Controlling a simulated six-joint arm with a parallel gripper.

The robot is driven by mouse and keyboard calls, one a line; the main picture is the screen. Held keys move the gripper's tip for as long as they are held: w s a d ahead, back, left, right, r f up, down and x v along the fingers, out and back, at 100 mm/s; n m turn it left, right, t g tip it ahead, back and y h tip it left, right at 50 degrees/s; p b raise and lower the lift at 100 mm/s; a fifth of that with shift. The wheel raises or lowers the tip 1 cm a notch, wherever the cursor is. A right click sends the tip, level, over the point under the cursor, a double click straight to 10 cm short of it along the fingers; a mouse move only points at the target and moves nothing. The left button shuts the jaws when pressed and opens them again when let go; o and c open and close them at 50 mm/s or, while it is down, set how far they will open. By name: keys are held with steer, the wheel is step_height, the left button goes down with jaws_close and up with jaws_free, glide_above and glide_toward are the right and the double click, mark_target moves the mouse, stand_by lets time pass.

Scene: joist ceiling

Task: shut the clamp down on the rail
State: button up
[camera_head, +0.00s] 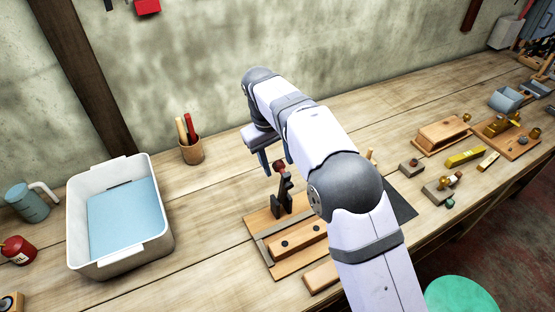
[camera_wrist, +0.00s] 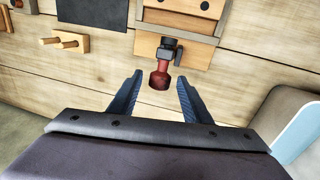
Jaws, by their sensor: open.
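The clamp (camera_head: 284,196) is dark, with a red knob (camera_head: 279,166) on its lever. It stands on a wooden board (camera_head: 262,222), with the lever upright in the head view. The rail, seemingly the wooden bar with dark round spots (camera_head: 298,240), lies on the board in front of it; a grey strip runs alongside. In the wrist view the red knob (camera_wrist: 159,80) appears between the two blue fingertips of my gripper (camera_wrist: 160,82), with gaps on both sides. My gripper (camera_head: 275,161) is open and empty, close to the knob. My arm hides the board's right part.
A white bin (camera_head: 160,230) with a blue inside stands at the left. A cup with pens (camera_head: 191,151) is behind, near the wall. A dark mat (camera_head: 402,208) and small wooden blocks lie to the right. Bare bench lies between the bin and the board.

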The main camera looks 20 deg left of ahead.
jaws_close()
steer(key=shift+f+b, duration=0.1)
steer(key=shift+b, duration=0.35)
